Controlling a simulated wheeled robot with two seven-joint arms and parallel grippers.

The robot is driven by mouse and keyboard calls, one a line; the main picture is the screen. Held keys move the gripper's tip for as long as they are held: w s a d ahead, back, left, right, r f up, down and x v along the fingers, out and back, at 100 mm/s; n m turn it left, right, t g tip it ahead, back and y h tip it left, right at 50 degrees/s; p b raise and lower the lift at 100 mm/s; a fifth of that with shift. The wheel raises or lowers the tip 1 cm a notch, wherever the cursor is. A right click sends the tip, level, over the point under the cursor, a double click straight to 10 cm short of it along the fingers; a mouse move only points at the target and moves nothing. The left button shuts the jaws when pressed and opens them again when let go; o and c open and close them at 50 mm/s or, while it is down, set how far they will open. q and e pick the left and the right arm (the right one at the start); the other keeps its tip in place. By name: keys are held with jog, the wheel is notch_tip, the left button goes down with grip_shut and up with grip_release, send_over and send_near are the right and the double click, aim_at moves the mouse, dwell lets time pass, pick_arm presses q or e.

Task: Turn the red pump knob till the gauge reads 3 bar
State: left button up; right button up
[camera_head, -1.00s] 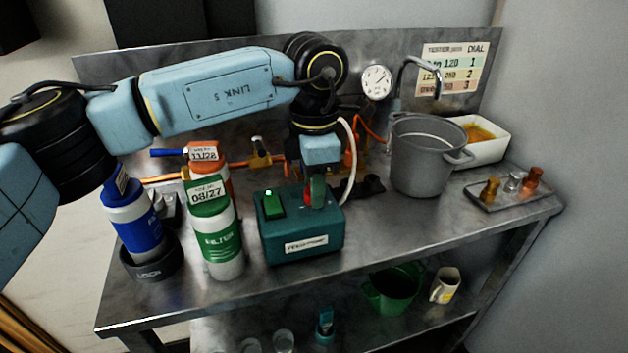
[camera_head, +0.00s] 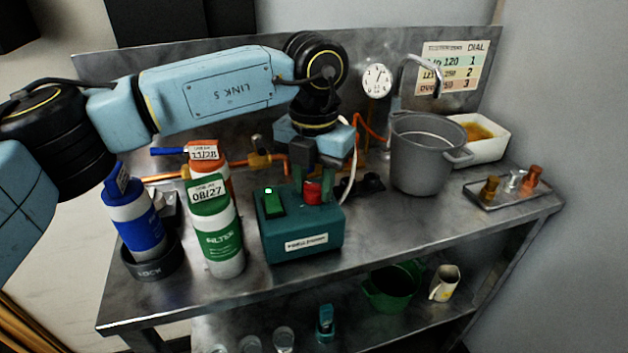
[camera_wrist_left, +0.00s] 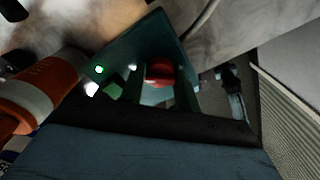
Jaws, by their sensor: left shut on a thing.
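The red pump knob (camera_head: 312,191) sits on top of the green pump box (camera_head: 302,235), which has a lit green switch. My left gripper (camera_head: 313,194) comes down from above, shut on the knob with one finger on each side. In the left wrist view the knob (camera_wrist_left: 159,72) shows between the two green fingers (camera_wrist_left: 160,85). The round white gauge (camera_head: 376,80) is on the back panel, right of my left wrist. Its dark needle is too small to read exactly. My right gripper is not in view.
A green filter bottle (camera_head: 218,238) and a blue bottle (camera_head: 132,220) in a dark holder stand left of the pump. A grey pot (camera_head: 418,155) stands to the right, with a tray (camera_head: 505,192) of small fittings beyond. The front right of the table is clear.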

aim_at(314, 184)
pick_arm(q)
jog(key=shift+n, duration=0.5)
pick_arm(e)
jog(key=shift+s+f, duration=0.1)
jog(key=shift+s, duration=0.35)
pick_arm(q)
jog(key=shift+n, duration=0.3)
jog(key=o, duration=1)
jog(key=shift+c, duration=0.2)
jog(key=shift+r, duration=0.25)
notch_tip(314, 184, up, 13)
jog(key=p, duration=0.2)
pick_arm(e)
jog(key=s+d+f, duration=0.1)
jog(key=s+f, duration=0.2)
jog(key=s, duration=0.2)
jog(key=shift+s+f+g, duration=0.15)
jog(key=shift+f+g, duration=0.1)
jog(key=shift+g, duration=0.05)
